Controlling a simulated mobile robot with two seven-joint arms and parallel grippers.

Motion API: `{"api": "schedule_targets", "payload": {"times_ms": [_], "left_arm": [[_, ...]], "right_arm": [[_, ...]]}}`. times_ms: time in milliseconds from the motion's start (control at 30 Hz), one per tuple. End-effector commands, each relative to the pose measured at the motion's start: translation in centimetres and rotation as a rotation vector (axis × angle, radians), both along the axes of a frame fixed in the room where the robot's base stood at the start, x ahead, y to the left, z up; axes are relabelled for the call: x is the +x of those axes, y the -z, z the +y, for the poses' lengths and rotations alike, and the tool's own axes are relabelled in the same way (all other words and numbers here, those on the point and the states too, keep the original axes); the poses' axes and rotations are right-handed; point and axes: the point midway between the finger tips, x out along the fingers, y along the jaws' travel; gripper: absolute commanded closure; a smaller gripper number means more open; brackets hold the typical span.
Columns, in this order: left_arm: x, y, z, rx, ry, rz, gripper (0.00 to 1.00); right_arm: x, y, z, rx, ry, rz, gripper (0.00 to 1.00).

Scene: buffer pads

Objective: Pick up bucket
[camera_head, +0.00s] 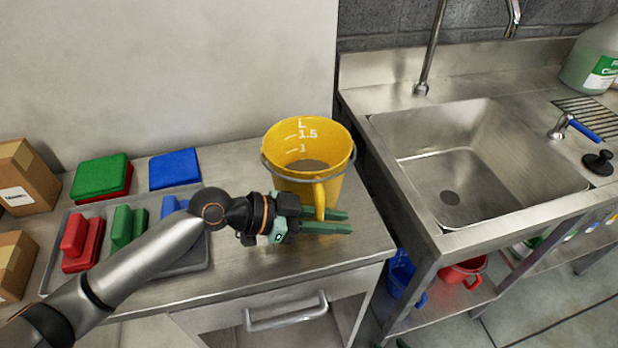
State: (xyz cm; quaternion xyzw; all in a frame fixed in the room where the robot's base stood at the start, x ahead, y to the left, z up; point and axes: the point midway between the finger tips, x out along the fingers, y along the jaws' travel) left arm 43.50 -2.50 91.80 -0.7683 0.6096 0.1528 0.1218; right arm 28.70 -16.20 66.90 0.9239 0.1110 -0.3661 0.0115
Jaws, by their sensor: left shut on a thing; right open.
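The yellow bucket (282,169) stands upright on the steel counter by the wall, with white volume marks inside and a grey wire bail around its upper part. Something grey shows at its bottom, but I cannot tell whether it is liquid. My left gripper (346,222) reaches in from the left, in front of the bucket. Its green fingers are shut on the bucket's yellow side handle (319,197), one finger on either side, pointing right. The handle's lower end is hidden by the fingers. My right gripper is not in view.
A grey tray (197,257) with red, green and blue handled pads lies at left. Green and blue flat pads (175,169) lie behind it, near cardboard boxes (30,176). A steel sink (480,165) stands at right; blue and red buckets (463,272) sit below it.

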Motion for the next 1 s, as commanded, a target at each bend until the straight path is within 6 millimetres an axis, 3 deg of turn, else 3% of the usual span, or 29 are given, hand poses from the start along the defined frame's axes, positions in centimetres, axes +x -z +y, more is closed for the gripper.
{"api": "schedule_targets", "payload": {"times_ms": [1000], "left_arm": [[-0.05, -0.02, -0.01, -0.002, 0.000, 0.004, 1.00]], "right_arm": [[0.30, -0.34, 0.14, 0.003, -0.001, -0.009, 0.50]]}}
